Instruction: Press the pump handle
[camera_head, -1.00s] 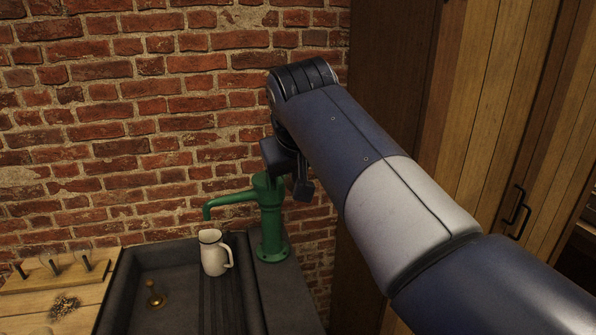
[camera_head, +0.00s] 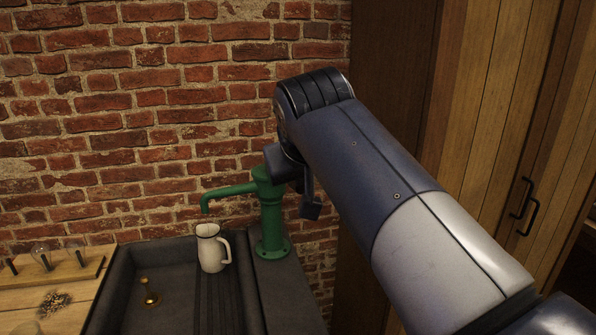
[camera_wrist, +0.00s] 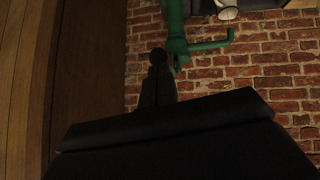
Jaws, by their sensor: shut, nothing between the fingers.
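The green hand pump (camera_head: 272,225) stands on the dark ledge right of the sink, its spout pointing left. My gripper (camera_wrist: 157,60) shows in the wrist view as a dark, narrow shape with its fingers together, in front of the pump's upper end (camera_wrist: 175,28). In the head view, dark parts hang below my wrist beside the pump's top, ending in a small dark paddle-like piece (camera_head: 310,208) to its right. I cannot tell surely whether that piece is the pump handle or part of my gripper, nor whether the gripper touches the handle.
A white jug (camera_head: 210,250) stands upright in the dark sink (camera_head: 180,250), near below the spout. A brass plug (camera_head: 149,293) is left of it. A wooden rack (camera_head: 55,270) sits at far left. A brick wall is behind, and a wooden cabinet (camera_head: 480,130) stands right.

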